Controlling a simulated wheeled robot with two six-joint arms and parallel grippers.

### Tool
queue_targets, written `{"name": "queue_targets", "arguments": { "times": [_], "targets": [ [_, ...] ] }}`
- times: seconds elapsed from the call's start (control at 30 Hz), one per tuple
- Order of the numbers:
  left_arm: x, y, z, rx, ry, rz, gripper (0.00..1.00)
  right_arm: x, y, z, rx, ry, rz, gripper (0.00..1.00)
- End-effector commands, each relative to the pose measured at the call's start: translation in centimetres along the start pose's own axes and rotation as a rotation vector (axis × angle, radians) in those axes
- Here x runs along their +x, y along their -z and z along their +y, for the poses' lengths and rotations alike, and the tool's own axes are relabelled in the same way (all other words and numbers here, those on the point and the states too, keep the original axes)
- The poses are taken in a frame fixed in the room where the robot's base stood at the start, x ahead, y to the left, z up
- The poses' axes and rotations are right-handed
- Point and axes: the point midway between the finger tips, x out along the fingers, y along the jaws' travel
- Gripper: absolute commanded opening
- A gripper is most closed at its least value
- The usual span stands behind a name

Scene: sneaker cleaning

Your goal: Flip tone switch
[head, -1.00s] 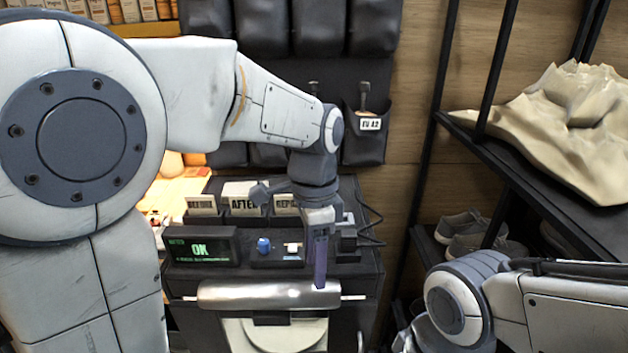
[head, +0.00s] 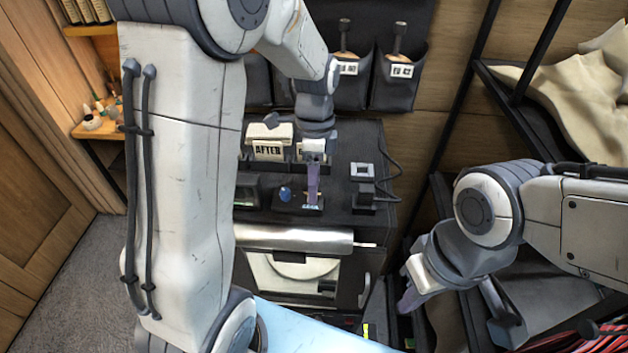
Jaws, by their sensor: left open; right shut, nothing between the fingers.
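The small control panel (head: 283,210) sits on the dark cabinet top, with a blue knob (head: 285,194) at its left. A small pale switch (head: 313,207) is at its right, mostly hidden by my gripper. My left gripper (head: 313,188) is open and points down over the switch. Its purple finger's tip is at or just above the switch; I cannot tell whether it touches. My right gripper (head: 408,298) is shut and empty, low at the right, well away from the panel.
A dark display box (head: 247,190) left of the panel is partly hidden by my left arm. An AFTER sign (head: 268,142) stands behind it. A metal roller (head: 290,239) lies along the cabinet's front. A black device with a cable (head: 363,195) stands to the right. Shelving is farther right.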

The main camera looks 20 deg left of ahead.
Motion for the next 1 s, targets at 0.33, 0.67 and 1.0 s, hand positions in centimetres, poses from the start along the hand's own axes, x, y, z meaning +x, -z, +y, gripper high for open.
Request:
{"name": "queue_targets", "arguments": {
  "times": [0.33,0.67,1.0],
  "targets": [
    [1.3,0.0,0.0,0.0,0.001,0.0,0.6,-0.4,0.0,-0.1,0.0,0.0,0.0,0.0],
    [1.2,0.0,0.0,-0.001,0.001,0.0,0.0,-0.4,0.0,-0.1,0.0,0.0,0.0,0.0],
    [1.8,0.0,0.5,0.003,0.148,0.0,0.0,2.7,-0.1,0.2,-0.001,0.0,0.0,0.0]
  ]
}}
